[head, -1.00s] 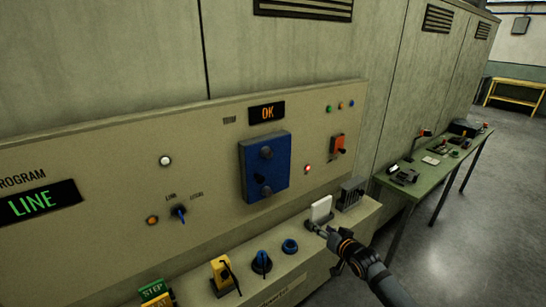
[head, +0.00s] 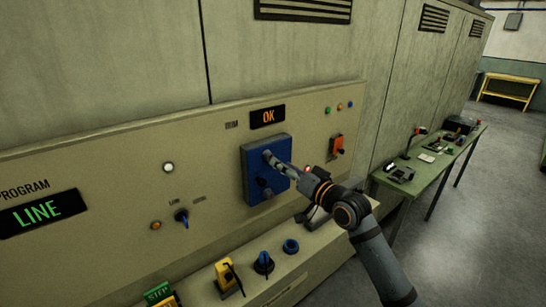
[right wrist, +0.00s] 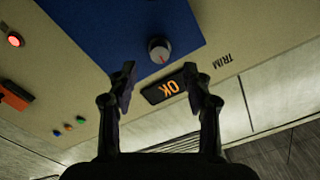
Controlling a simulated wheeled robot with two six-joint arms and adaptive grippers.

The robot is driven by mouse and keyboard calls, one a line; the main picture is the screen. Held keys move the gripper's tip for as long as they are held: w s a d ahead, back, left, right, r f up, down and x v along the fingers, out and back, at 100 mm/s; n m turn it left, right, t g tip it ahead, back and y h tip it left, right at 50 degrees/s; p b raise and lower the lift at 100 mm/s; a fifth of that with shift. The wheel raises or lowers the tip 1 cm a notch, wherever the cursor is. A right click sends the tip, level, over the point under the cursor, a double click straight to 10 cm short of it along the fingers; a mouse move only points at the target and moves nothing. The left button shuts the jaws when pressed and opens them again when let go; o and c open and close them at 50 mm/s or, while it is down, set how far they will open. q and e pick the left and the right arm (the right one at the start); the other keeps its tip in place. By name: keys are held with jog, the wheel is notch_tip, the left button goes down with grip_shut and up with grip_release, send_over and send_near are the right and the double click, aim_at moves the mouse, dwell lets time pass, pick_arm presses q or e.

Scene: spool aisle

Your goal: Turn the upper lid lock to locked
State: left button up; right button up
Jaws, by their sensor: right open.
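The blue lid (head: 254,172) is on the sloped panel below the OK display. Its upper lock is a round grey knob, seen in the right wrist view (right wrist: 159,50) with a thin reddish mark on its face. In the head view my right gripper (head: 274,160) is in front of this knob and mostly covers it. In the right wrist view the right gripper (right wrist: 163,84) has its two fingers apart, empty, with the knob ahead between them and not touched. A lower grey knob (head: 267,194) and a dark handle sit further down the lid. My left gripper is not in view.
The OK display (head: 268,116) is just above the lid. An orange-red switch (head: 337,146) is to its right and a blue-handled selector (head: 182,217) to its left. A ledge below carries a yellow device (head: 228,279) and blue knobs. A green table (head: 425,175) stands at right.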

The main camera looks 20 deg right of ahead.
aim_at(269, 157)
jog(key=p+x, duration=0.1)
jog(key=x, duration=0.4)
jog(key=shift+w+a, duration=0.1)
jog(key=shift+w, duration=0.2)
grip_shut()
jog(key=shift+f, duration=0.1)
